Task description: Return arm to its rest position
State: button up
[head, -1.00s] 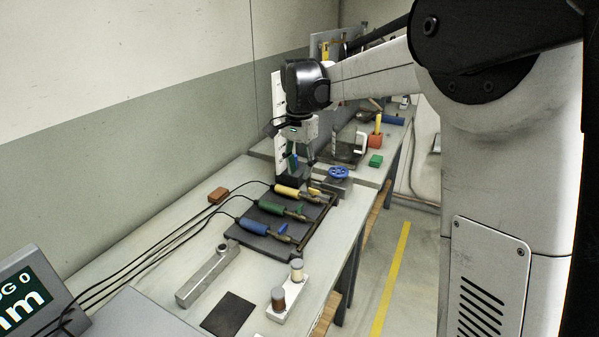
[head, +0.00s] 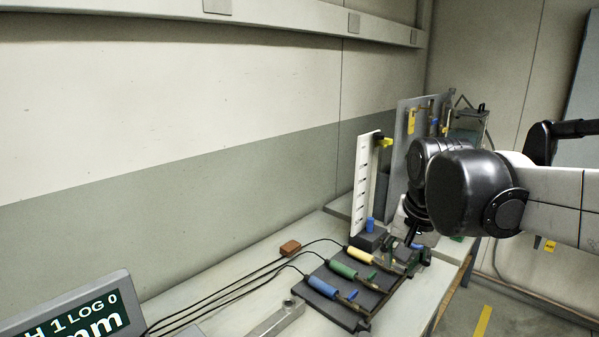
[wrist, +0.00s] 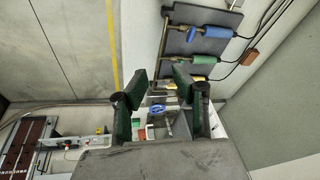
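My arm reaches in from the right in the head view, its dark wrist low over the far end of the bench. My gripper (wrist: 158,86) shows in the wrist view with its two green-padded fingers spread apart and nothing between them. It is open. In the head view the fingers are mostly hidden behind the wrist, beside the far end of the valve board (head: 338,311). Whether anything there touches the gripper cannot be told.
The board carries yellow (head: 361,256), green (head: 342,269) and blue (head: 322,287) cylinders with cables. A tall white scale (head: 365,180) stands behind it. A brown block (head: 290,247) and a display (head: 75,318) are left. Floor lies right of the bench.

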jog(key=s+f+n+t, duration=0.1)
jog(key=s+f+n, duration=0.1)
jog(key=s, duration=0.5)
jog(key=s+f+n+t, duration=0.2)
jog(key=s+f+n, duration=0.1)
jog(key=s, duration=0.4)
jog(key=shift+s+f+t, duration=0.3)
jog(key=shift+s+f, duration=0.05)
jog(key=shift+f, duration=0.15)
dwell(1.3)
